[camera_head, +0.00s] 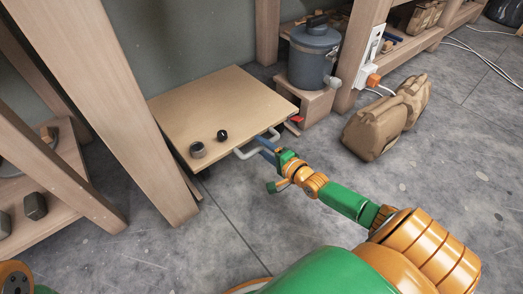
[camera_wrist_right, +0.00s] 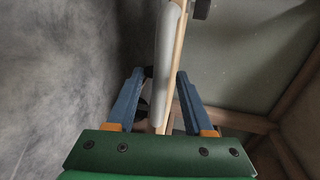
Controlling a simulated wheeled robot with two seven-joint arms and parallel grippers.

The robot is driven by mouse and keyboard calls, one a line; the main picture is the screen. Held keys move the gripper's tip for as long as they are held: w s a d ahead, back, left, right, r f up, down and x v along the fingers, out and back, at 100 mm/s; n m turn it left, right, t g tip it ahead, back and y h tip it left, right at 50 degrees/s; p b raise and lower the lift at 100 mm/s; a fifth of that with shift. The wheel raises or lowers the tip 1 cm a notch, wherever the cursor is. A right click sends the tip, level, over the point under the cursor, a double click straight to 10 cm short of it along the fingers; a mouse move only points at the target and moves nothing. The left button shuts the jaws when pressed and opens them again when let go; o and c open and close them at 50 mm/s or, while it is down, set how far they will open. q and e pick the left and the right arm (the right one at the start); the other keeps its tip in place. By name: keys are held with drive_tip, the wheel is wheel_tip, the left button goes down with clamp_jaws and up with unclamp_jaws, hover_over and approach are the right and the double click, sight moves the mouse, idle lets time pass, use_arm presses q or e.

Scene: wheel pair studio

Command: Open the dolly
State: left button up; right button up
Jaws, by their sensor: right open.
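The dolly (camera_head: 215,105) looks like a flat, light wooden board near the wall, with a pale grey bar handle (camera_head: 246,154) at its front right edge. My right gripper (camera_head: 270,148) is at this handle with its blue fingers apart. In the right wrist view the grey handle (camera_wrist_right: 168,60) and the board's edge run between the open fingers (camera_wrist_right: 160,73); I cannot tell whether a finger touches them. The dolly's underside is hidden. My left gripper is out of view.
A dark ring (camera_head: 197,150) and a small black knob-like piece (camera_head: 222,135) lie on the board. A grey canister (camera_head: 312,58) stands on a wooden block (camera_head: 318,105) behind it. A tan bag (camera_head: 376,128) lies on the floor at right. A wooden post (camera_head: 120,100) rises close on the left.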

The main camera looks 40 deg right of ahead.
drive_tip(key=shift+w, duration=0.3)
clamp_jaws()
idle(1.2)
